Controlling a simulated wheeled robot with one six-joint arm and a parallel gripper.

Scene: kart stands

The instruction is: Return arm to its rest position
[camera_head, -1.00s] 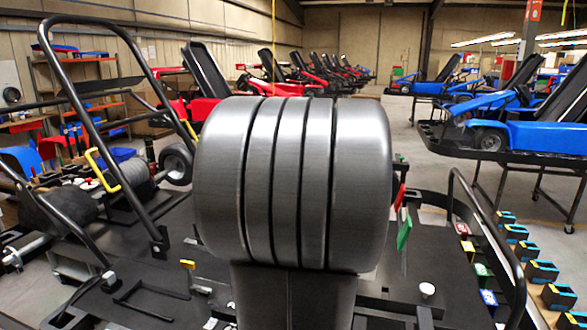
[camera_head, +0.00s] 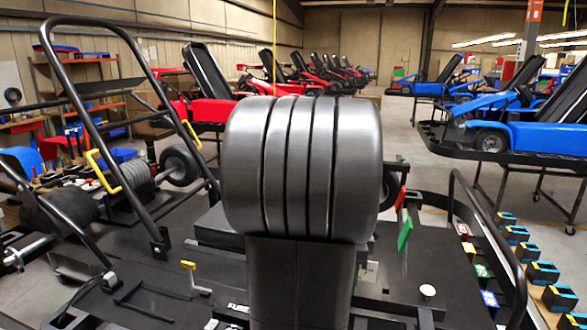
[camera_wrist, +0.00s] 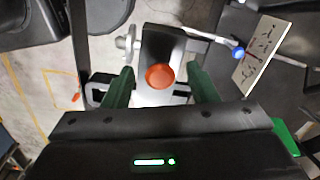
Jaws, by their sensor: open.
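In the wrist view my gripper (camera_wrist: 160,80) has two dark green fingers spread apart. An orange-red round knob (camera_wrist: 160,77) on a black and light-coloured fitting shows in the gap between them. I cannot tell how far below the fingertips it lies, and nothing is seen held. In the head view a large grey ribbed part of my arm fills the middle, and my gripper is hidden.
A black tubular frame (camera_head: 93,93) rises at the left. Behind stand red karts (camera_head: 210,109), and a blue kart (camera_head: 525,134) on a stand is at the right. Small black blocks with blue and yellow edges (camera_head: 542,272) line the right. A blue-tipped lever (camera_wrist: 238,53) is beside the knob.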

